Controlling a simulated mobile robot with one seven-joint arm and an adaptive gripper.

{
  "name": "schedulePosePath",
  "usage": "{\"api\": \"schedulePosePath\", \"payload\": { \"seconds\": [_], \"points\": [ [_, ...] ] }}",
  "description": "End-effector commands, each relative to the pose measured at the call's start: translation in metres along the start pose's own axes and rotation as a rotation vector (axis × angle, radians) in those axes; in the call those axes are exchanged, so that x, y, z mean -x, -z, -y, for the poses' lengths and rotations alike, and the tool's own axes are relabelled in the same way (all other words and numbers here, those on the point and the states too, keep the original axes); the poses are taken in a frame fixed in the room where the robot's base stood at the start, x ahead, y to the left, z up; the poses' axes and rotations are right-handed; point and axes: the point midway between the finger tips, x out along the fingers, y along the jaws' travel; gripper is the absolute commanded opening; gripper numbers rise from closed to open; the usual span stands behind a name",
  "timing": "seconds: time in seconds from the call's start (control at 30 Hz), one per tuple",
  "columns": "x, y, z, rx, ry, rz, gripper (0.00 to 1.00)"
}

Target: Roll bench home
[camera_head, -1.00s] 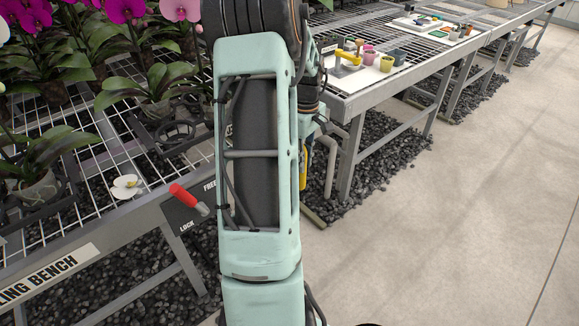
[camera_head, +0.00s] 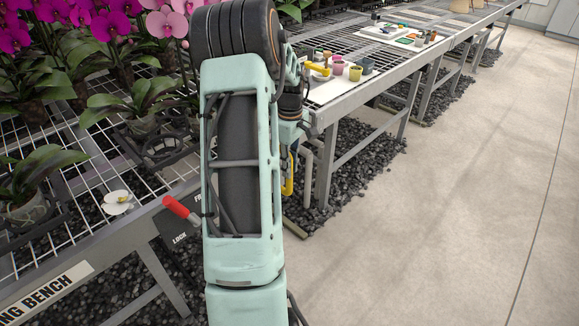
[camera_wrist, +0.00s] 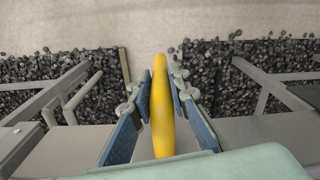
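The rolling bench (camera_head: 45,298), a grey frame with a wire mesh top and a bench label, stands at left. A red-handled lever (camera_head: 181,211) with a FREE/LOCK plate (camera_head: 178,237) is on its edge. The lever points up and left; my arm hides part of the plate, so its setting is unclear. A yellow handle (camera_head: 289,176) shows just right of my arm. In the wrist view this yellow handle (camera_wrist: 163,115) stands between the fingers of my gripper (camera_wrist: 161,85), which appear closed against both sides.
Potted orchids (camera_head: 120,25) and a white flower (camera_head: 118,203) are on the rolling bench. Another bench (camera_head: 375,85) at right carries coloured pots (camera_head: 355,73) and trays. Dark gravel (camera_head: 345,165) lies below. The concrete aisle (camera_head: 470,200) is clear.

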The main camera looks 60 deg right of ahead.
Motion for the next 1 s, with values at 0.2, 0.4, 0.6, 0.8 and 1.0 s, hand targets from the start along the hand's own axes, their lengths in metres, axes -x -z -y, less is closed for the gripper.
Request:
{"api": "schedulePosePath", "payload": {
  "seconds": [0.2, 0.4, 0.6, 0.8, 1.0],
  "points": [
    [0.002, 0.000, -0.005, -0.002, -0.014, -0.002, 0.33],
    [0.002, 0.000, -0.004, -0.001, -0.010, -0.002, 0.33],
    [0.020, 0.001, -0.004, -0.001, -0.013, -0.004, 0.33],
    [0.063, 0.001, -0.004, -0.002, -0.016, -0.006, 0.33],
    [0.100, 0.000, -0.004, -0.002, -0.014, -0.004, 0.33]
  ]
}}
